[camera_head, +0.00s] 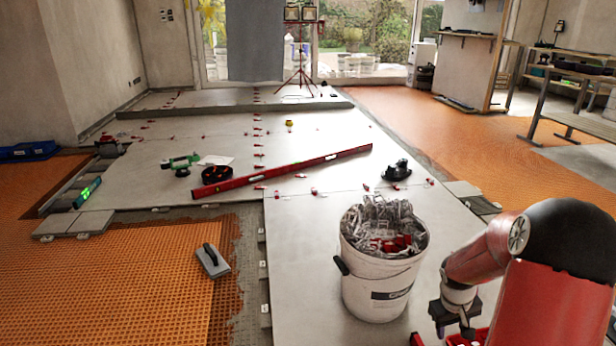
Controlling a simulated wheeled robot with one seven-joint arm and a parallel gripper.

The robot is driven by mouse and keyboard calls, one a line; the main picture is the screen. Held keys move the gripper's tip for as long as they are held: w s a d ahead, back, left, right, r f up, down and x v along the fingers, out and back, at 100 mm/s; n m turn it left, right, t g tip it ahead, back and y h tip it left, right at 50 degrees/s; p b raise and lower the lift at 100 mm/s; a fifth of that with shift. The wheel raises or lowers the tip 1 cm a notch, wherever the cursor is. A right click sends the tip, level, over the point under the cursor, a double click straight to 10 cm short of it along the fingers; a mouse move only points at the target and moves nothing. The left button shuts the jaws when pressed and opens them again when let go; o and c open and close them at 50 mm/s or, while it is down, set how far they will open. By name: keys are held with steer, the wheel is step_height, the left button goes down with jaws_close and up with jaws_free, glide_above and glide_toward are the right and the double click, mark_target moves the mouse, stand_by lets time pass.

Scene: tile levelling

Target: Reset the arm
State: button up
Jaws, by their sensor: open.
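My arm is red with a dark rounded joint and stands at the right of the head view. My gripper (466,332) is at the lower right, pointing down near the picture's bottom edge. It sits to the right of a white bucket (375,285) and apart from it. Below it are red pieces, partly cut off by the edge. I see nothing held in the gripper, but its fingertips are small and hard to make out.
The bucket is full of clear clips. A long red level (282,171) lies across the grey tiles (310,240). A black tool (397,170) stands behind the bucket. A red tripod (300,60) stands at the back.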

steer(key=s+a+r+t+p, duration=0.1)
steer(key=s+a+r, duration=0.1)
steer(key=a+r, duration=0.35)
steer(key=s+a+r+m+p, duration=0.1)
steer(key=s+a+r, duration=0.15)
steer(key=r, duration=0.65)
steer(key=s+a+r+t+p, duration=0.1)
steer(key=s+a+r, duration=0.15)
steer(key=r, duration=0.45)
steer(key=s+a+r+t+y+p, duration=0.2)
steer(key=s+a+r+t+p, duration=0.1)
steer(key=s+a+r, duration=0.6)
steer(key=s+a, duration=0.1)
steer(key=s, duration=0.3)
steer(key=shift+a+r, duration=0.15)
steer(key=shift+a, duration=0.05)
